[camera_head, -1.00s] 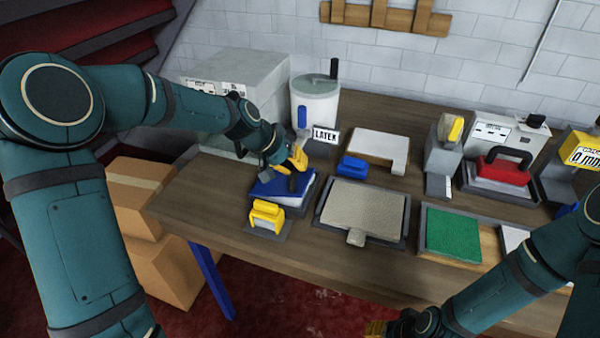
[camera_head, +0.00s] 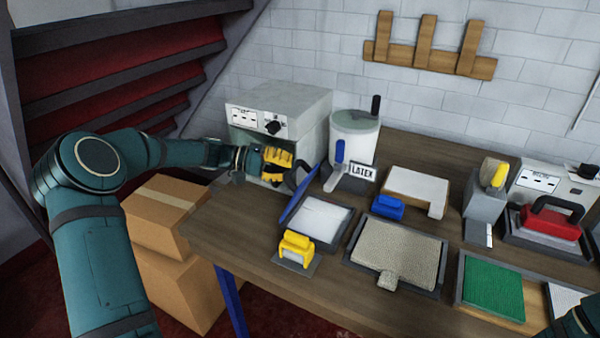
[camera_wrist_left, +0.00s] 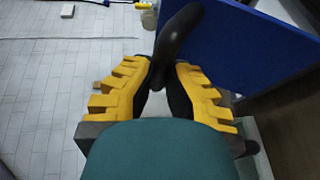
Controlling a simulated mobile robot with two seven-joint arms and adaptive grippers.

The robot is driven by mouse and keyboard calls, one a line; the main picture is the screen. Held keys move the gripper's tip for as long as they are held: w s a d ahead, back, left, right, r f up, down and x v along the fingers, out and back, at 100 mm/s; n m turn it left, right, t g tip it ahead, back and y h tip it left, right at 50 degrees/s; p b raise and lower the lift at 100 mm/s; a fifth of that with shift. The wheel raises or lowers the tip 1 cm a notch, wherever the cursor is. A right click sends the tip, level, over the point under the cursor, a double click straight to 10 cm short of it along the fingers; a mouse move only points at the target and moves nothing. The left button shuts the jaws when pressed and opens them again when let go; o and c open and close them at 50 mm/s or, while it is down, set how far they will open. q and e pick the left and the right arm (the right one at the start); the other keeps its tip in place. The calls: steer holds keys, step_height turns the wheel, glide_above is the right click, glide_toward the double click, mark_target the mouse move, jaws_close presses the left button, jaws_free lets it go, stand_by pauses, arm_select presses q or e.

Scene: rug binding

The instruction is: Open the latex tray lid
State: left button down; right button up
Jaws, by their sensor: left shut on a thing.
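The latex tray (camera_head: 322,224) sits on the bench with pale white contents showing. Its blue lid (camera_head: 298,203) stands steeply tilted at the tray's left side, seen nearly edge-on. My left gripper (camera_head: 298,174) is at the upper left of the tray, shut on the lid's dark handle. In the left wrist view, the dark curved handle (camera_wrist_left: 177,36) lies between the fingers (camera_wrist_left: 160,78), and the lid's broad blue face (camera_wrist_left: 235,45) is to the right. My right gripper is out of view.
A white latex pot (camera_head: 354,140) stands behind the tray, and a grey box unit (camera_head: 280,100) behind my left gripper. A yellow-handled tool (camera_head: 296,247) sits in front of the tray. A woven mat in a frame (camera_head: 397,252) lies to its right.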

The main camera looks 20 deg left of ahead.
arm_select(q)
steer(key=shift+w+a+f+n+t+h, duration=0.1)
steer(key=shift+a+n+t+h, duration=0.15)
steer(key=shift+a+h, duration=0.45)
steer(key=shift+w+a+n+t+h, duration=0.15)
steer(key=shift+a+n+h, duration=0.15)
steer(key=shift+a, duration=0.7)
steer(key=shift+s, duration=0.1)
steer(key=c, duration=0.9)
jaws_free()
steer(key=shift+f, duration=0.1)
steer(key=v, duration=1.2)
